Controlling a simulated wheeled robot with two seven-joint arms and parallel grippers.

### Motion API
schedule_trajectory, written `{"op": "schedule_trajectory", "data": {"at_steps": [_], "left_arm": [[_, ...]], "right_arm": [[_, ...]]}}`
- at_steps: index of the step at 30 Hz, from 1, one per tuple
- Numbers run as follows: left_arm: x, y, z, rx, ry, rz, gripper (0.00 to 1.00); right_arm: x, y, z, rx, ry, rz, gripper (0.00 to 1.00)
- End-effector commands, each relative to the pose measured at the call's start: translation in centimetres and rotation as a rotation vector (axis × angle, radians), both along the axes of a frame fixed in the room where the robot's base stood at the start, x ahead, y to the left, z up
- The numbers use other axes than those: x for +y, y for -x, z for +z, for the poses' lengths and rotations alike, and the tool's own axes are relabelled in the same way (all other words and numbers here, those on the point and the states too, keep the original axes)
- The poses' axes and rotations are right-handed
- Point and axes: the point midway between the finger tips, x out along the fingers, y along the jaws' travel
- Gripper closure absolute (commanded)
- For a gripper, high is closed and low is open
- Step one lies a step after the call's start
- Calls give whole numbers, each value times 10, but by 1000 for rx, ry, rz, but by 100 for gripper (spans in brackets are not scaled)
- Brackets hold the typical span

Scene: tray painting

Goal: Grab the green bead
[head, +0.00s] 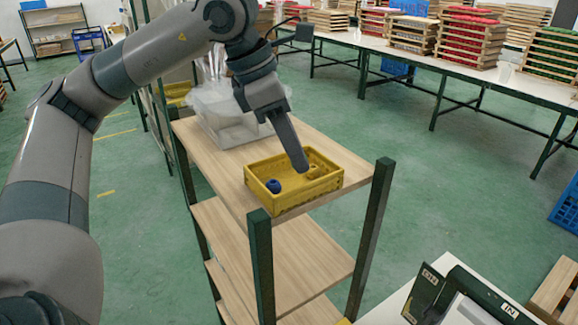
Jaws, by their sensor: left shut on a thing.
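A yellow crate (292,199) stands on the wooden top of a shelf rack. My left gripper (303,166) reaches down into the crate from above and behind. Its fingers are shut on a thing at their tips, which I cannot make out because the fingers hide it. I see no green bead. A blue bead (273,186) lies in the crate's near left part. A small orange-yellow bead (314,172) lies just right of the fingertips; I cannot tell whether they touch it. My right gripper is not in view.
A clear plastic bag in a bin (226,117) stands behind the crate on the wooden top (205,150). Dark green posts (372,232) rise at the rack's corners. A white table (395,302) with black boxes is at the lower right. Long tables with stacked trays line the back.

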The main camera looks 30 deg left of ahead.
Motion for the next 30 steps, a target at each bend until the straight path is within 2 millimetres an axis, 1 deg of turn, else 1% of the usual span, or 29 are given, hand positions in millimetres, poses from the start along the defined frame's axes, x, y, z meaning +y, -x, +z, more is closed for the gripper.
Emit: {"op": "schedule_trajectory", "data": {"at_steps": [1, 3, 9, 12, 18, 30], "left_arm": [[-9, 6, 2, -5, -2, -7, 98], [-20, 15, 11, -4, -1, -7, 98], [-46, 36, 32, -4, -2, -5, 98], [-55, 43, 40, -2, -1, -3, 98], [-64, 51, 48, 1, -1, 0, 98], [-65, 51, 49, 1, 0, 1, 98]], "right_arm": [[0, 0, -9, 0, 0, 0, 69], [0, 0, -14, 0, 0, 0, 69], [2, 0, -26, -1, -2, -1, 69], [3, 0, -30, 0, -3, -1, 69], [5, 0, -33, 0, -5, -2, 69], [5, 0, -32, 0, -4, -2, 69]]}}
